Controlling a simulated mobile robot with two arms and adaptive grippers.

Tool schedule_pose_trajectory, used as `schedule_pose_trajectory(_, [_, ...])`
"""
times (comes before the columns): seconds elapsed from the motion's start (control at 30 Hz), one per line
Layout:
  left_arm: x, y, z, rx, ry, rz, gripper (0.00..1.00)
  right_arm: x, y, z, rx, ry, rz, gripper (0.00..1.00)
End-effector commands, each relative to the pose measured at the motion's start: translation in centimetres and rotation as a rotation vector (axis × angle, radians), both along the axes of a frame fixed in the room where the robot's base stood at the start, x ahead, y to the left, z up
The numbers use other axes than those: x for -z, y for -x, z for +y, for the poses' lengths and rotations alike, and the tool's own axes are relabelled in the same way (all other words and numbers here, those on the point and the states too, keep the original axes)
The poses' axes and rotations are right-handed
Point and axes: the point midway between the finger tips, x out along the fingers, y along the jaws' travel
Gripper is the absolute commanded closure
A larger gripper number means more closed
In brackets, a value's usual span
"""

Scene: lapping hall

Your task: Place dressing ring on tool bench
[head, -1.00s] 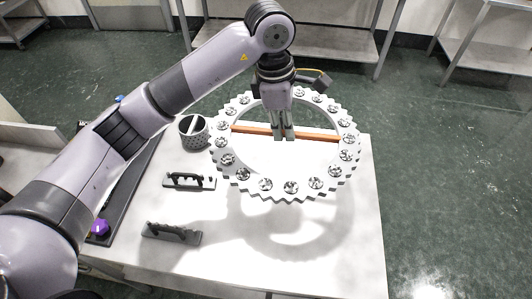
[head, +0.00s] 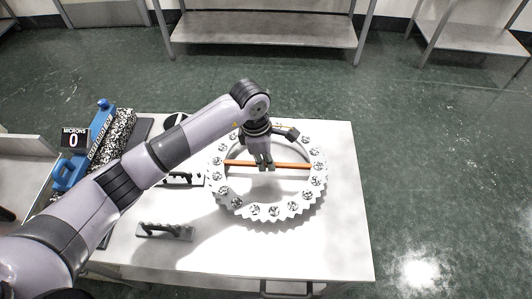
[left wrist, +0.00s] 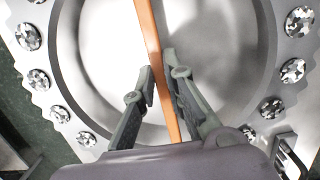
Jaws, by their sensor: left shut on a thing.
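The dressing ring (head: 264,213) is a large pale toothed ring with shiny studs around it and an orange bar (head: 295,165) across its opening. It lies about level over the right part of the white tool bench (head: 342,225). I cannot tell whether it rests on the top or hangs just above it. My left gripper (head: 266,167) comes from above and is shut on the orange bar near its middle. In the left wrist view its fingers (left wrist: 159,68) stand either side of the bar (left wrist: 151,40), inside the ring (left wrist: 284,45). My right gripper is not in view.
Two dark handled tools (head: 165,231) lie on the bench left of the ring, one partly behind my arm. A blue device (head: 72,172) and a display reading 0 (head: 74,139) stand at the left. Metal shelving (head: 265,35) stands behind, across open floor.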

Motion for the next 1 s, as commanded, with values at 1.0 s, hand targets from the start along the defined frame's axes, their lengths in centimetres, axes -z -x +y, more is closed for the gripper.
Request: schedule_pose_trajectory(1.0, [3.5,0.1,0.0,0.0,-0.001,0.002,0.69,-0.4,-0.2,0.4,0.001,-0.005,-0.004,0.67])
